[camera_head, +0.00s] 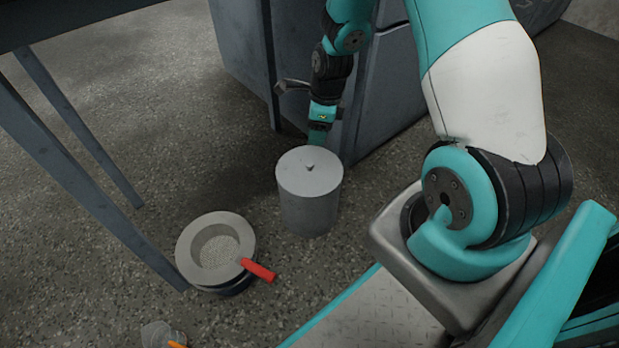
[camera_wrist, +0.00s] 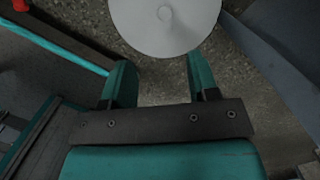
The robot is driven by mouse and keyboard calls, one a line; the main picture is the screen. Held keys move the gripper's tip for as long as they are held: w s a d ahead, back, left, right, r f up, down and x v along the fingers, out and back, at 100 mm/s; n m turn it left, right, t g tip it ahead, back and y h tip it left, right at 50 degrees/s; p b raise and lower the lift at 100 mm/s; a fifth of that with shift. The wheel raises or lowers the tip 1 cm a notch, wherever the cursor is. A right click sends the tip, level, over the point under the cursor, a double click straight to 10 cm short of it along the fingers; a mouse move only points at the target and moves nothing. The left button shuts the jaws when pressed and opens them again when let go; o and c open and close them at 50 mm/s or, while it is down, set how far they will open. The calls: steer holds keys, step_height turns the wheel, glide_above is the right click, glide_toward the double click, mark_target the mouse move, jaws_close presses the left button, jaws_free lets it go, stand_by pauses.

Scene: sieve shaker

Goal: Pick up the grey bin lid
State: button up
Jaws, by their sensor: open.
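A round grey container (camera_head: 187,258) with pale granules and a red handle (camera_head: 258,270) stands left of the bin. A clear cup (camera_head: 155,334) is at the bottom. Grey cabinets (camera_head: 392,85) stand close behind my gripper. Table legs (camera_head: 95,195) are at left.

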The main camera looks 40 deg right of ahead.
steer(key=b, duration=0.4)
glide_above(310, 164)
steer(key=f, duration=0.8)
steer(key=shift+s+f, duration=0.2)
steer(key=shift+s, duration=0.2)
steer(key=f+b, duration=0.3)
steer(key=w+f+b, duration=0.1)
steer(key=f, duration=0.1)
steer(key=shift+f+b, duration=0.1)
steer(key=shift+b, duration=0.25)
steer(key=shift+c, duration=0.4)
jaws_close()
